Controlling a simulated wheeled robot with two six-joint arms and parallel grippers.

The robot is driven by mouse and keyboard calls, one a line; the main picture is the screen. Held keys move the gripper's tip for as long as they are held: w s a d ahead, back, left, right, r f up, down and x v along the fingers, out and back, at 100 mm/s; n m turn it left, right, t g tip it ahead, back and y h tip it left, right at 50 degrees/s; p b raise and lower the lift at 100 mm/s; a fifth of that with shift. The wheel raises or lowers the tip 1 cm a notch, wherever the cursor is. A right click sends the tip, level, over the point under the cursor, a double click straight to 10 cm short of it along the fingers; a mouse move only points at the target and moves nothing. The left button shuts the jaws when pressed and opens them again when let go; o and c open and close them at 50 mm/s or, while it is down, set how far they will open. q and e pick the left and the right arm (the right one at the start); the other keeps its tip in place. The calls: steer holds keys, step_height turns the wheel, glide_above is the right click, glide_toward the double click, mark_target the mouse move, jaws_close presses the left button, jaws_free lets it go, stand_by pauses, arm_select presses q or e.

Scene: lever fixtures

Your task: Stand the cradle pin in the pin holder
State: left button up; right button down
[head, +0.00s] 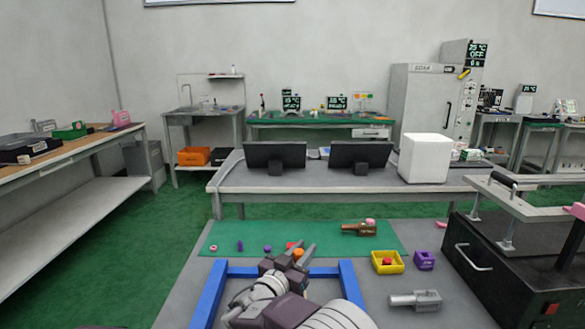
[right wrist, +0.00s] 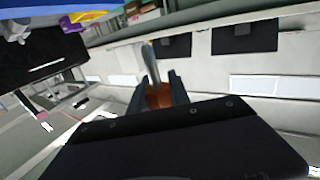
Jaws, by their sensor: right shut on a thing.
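My right gripper (head: 290,255) is over the near part of the green mat, shut on an orange-brown piece (head: 298,253), which I take for the cradle pin. In the right wrist view the piece (right wrist: 158,97) sits between the fingers of the gripper (right wrist: 157,88), and a grey rod (right wrist: 150,60) shows beyond it. My fingers hide much of it. A small purple block (head: 425,260) with a dark opening stands right of the mat and may be the pin holder; I cannot tell for sure. My left gripper is not in view.
A yellow box (head: 387,265) with a red piece inside stands left of the purple block. A brown fixture (head: 358,230) lies on the mat (head: 330,240). A blue frame (head: 351,285) surrounds my arm. A grey metal part (head: 415,300) and a black lever fixture (head: 500,275) are to the right.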

steer(key=shift+a+f+y, duration=0.2)
steer(key=shift+f+y, duration=0.1)
steer(key=shift+f, duration=0.25)
steer(key=s+d+r+b, duration=0.25)
steer(key=d+r, duration=0.25)
steer(key=d, duration=0.6)
steer(key=w+a+f+b, duration=0.2)
steer(key=w+a+f, duration=0.4)
steer(key=a+f, duration=0.3)
steer(key=shift+w+a+f, duration=0.15)
steer(key=shift+w+f, duration=0.1)
steer(key=shift+f, duration=0.7)
steer(key=shift+f+b, duration=0.65)
steer(key=shift+b, duration=0.85)
